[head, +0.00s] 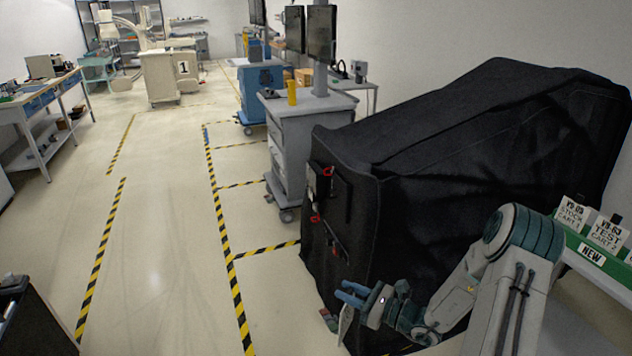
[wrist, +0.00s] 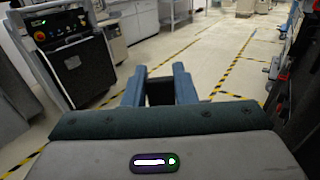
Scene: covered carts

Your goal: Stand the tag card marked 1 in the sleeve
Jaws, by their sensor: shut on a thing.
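A white tag card (head: 572,213) reading STOCK CART 1 stands in a green holder (head: 569,240) at the right of the head view. My gripper (head: 350,296) is low in front of the black covered cart, apart from that card. It is shut on a thin pale piece (head: 345,322), seen nearly edge-on with no legible marking. In the wrist view my gripper (wrist: 159,80) has a dark patch between its fingers. A dark pocket-like panel (head: 341,196) with red marks is on the cart's near end; I cannot tell if it is the sleeve.
A second white card (head: 607,233) reading TEST CART 2 stands beside the first, above a NEW label. The black covered cart (head: 450,130) fills the right side. A grey cart (head: 305,125) is behind it. The striped floor aisle (head: 165,230) at left is clear.

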